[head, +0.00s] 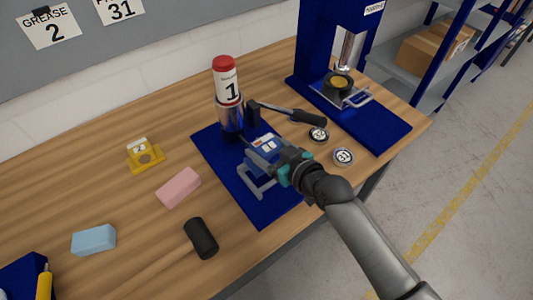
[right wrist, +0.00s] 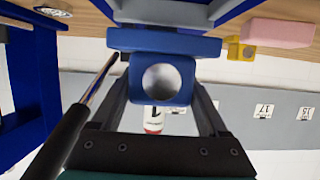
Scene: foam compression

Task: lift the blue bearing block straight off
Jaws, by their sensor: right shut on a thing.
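The blue bearing block (head: 255,157) is in the head view at the small press on the blue base plate (head: 218,157), partly hidden by my gripper. My right gripper (head: 262,153) reaches in from the lower right and is shut on the block. In the right wrist view the block (right wrist: 160,58) shows a round hole and sits between the two fingers. A wider blue piece (right wrist: 122,40) lies right against it in that view; I cannot tell whether they are apart. My left gripper is not in view.
A grease bottle (head: 227,83) with a red cap stands behind the block, with a black lever handle (head: 307,118) beside it. A taller blue press (head: 318,45) stands at the back right.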

